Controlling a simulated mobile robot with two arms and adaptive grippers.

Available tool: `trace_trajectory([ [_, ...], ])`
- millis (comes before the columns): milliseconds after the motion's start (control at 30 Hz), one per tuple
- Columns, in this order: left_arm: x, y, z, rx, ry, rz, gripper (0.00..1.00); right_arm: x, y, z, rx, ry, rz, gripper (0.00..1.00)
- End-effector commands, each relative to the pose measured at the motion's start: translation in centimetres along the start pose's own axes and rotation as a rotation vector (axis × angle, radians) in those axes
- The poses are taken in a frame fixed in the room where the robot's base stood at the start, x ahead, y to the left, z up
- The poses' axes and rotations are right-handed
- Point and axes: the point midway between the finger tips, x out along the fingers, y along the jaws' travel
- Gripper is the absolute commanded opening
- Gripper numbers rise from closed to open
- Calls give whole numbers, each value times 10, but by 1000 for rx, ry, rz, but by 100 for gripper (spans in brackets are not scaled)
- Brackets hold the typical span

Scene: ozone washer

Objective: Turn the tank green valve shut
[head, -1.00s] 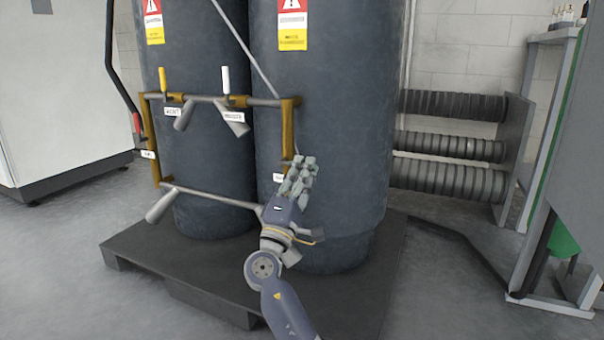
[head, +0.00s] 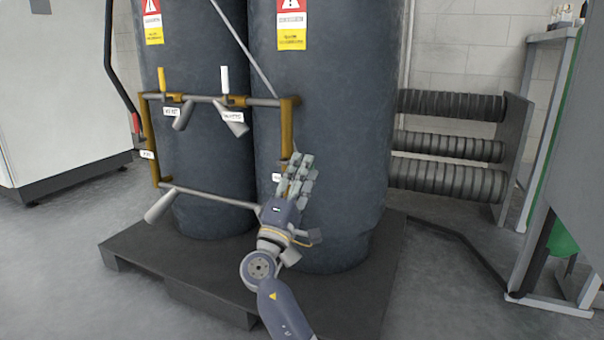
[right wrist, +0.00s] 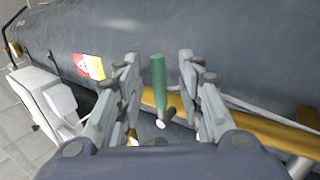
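The green valve handle (right wrist: 158,82) shows in the right wrist view as an upright green grip on the yellow pipe (right wrist: 250,127). It stands between the two fingers of my right gripper (right wrist: 158,62), with a visible gap on each side. The right gripper is open and does not hold the handle. In the head view my right gripper (head: 299,170) is in front of the right tank (head: 345,140), at the right yellow upright (head: 287,125) of the pipe frame. The green handle is hidden there behind the gripper. My left gripper is not in view.
A yellow-handled valve (head: 162,79) and a white-handled valve (head: 225,80) sit on the upper pipe. The left tank (head: 205,140) stands beside the right one on a dark pallet (head: 130,248). Ribbed horizontal pipes (head: 450,147) are at the right. The floor in front is clear.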

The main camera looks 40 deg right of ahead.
Motion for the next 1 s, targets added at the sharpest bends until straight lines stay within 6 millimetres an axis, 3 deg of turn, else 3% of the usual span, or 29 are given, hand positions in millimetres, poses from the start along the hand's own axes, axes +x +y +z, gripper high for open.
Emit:
trace_trajectory([
  [167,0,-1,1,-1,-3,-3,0,7,10,0,4,-1,1,35],
  [600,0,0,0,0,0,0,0,49,75,-1,5,-2,1,35],
  [1000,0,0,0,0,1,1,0,55,83,-2,0,0,0,35],
])
